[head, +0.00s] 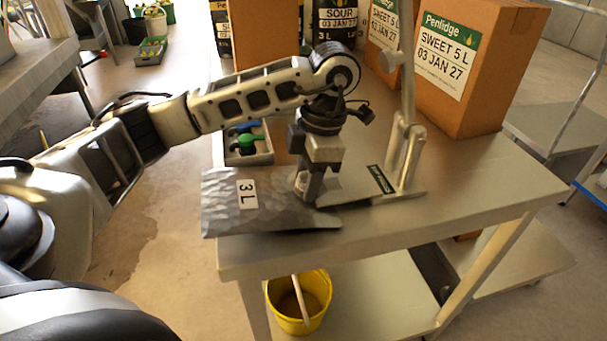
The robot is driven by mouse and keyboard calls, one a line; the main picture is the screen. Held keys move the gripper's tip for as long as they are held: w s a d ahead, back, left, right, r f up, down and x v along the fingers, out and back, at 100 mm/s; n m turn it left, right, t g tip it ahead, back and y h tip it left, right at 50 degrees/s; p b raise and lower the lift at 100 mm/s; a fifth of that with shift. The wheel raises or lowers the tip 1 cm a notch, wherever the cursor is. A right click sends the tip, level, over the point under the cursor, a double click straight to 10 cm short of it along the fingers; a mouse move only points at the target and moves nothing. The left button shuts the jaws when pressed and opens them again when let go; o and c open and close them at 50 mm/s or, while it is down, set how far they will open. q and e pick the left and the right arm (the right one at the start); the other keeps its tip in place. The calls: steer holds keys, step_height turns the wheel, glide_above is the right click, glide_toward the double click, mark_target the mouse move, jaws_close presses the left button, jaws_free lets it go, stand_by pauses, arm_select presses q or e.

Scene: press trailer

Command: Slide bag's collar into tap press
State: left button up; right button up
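The bag (225,208) is a silver, crinkled pouch with a white "3 L" label. It lies flat at the table's front left corner, its left end at the table edge. My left gripper (311,190) points down at the bag's right end, its fingers low against it. The fingers hide the bag's collar, and I cannot tell whether they are closed on it. The tap press (404,160) stands just right of the gripper, a grey upright frame with a lever on a flat base with a dark green label. My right gripper is not in view.
The table (480,185) is clear to the right of the press. A grey tray (262,159) with green and blue items sits behind the bag. Cardboard boxes (490,85) line the back. A yellow bucket (316,318) stands on the lower shelf.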

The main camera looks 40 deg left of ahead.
arm_select(q)
steer(key=shift+o, duration=0.7)
steer(key=r, duration=0.3)
steer(key=shift+w+r+p, duration=0.15)
steer(key=shift+w+p, duration=0.2)
steer(key=shift+w, duration=0.05)
steer(key=s+d+r, duration=0.3)
steer(key=s+r, duration=0.2)
steer(key=s, duration=0.1)
steer(key=s+d+r+p, duration=0.1)
steer(key=s+d+r, duration=0.3)
steer(key=s, duration=0.2)
steer(key=shift+s+d+r, duration=0.25)
steer(key=shift+s+r, duration=0.1)
steer(key=shift+r, duration=0.05)
